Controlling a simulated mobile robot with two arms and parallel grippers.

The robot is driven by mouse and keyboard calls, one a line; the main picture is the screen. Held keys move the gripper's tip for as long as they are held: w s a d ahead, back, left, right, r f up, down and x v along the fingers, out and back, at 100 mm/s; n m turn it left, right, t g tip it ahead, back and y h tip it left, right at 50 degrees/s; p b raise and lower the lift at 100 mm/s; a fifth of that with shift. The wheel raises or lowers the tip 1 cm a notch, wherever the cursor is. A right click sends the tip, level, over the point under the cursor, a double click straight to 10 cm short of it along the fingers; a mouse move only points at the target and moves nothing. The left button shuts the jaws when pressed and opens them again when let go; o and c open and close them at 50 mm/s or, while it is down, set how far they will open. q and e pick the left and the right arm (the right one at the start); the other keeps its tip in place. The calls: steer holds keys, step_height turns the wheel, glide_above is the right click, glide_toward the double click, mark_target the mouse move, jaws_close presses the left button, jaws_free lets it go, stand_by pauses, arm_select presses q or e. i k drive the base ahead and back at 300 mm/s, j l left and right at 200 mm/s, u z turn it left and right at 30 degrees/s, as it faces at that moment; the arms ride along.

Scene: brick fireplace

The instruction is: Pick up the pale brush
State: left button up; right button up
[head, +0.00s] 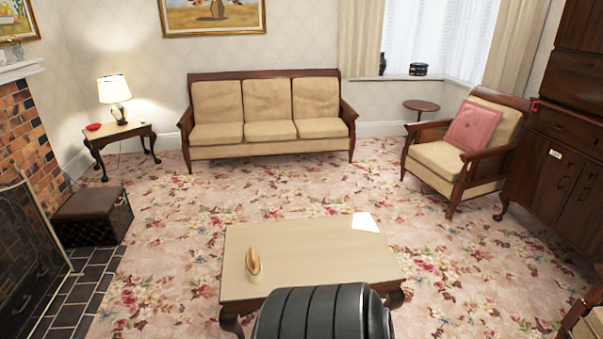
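A pale tan object that looks like the brush (254,263) is on the left part of the low coffee table (320,248), near its front edge. Its long axis runs roughly away from me, and it is too small to make out bristles. Nothing is touching it. Neither of my grippers shows in the head view. A dark ribbed part of my own body covers the middle of the table's front edge.
Open floral carpet (170,240) surrounds the table. A sofa (266,115) stands behind, an armchair (465,150) at the right, and a dark cabinet (550,150) beyond it. A brown box-like stool (92,215) sits by the brick fireplace (25,130).

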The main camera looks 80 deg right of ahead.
mark_target(254, 269)
steer(key=z, duration=2.2)
steer(key=i+j+u, duration=0.15)
steer(key=i+j, duration=0.3)
steer(key=i, duration=0.15)
